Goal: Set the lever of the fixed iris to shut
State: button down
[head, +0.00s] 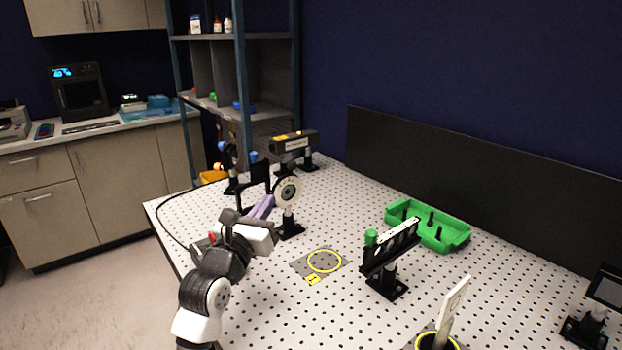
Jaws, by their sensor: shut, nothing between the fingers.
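The fixed iris (288,190) is a dark round disc with a pale ring, upright on a short black post on the perforated table. Its lever is too small to make out, so I cannot tell how it is set. My gripper (268,199) is shut and empty, its purple fingers pointing up and away beside the left edge of the iris. I cannot tell whether the fingertips touch the iris or its lever.
Behind the iris stand a black frame (254,180) and a dark laser-like box (294,142). To the right are a yellow-ringed plate (324,262), a black holder with a green knob (390,250), a green tray (459,239) and a white upright card (454,300).

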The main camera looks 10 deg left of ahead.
jog(key=f+y, duration=0.1)
jog(key=p, duration=0.6)
send_near(290, 168)
jog(key=shift+n, duration=0.3)
jog(key=x, duration=0.6)
jog(key=shift+r, duration=0.2)
jog(key=shift+w+d+p, duration=0.1)
jog(key=shift+w+p, duration=0.2)
jog(key=shift+w, duration=0.1)
jog(key=shift+f, duration=0.1)
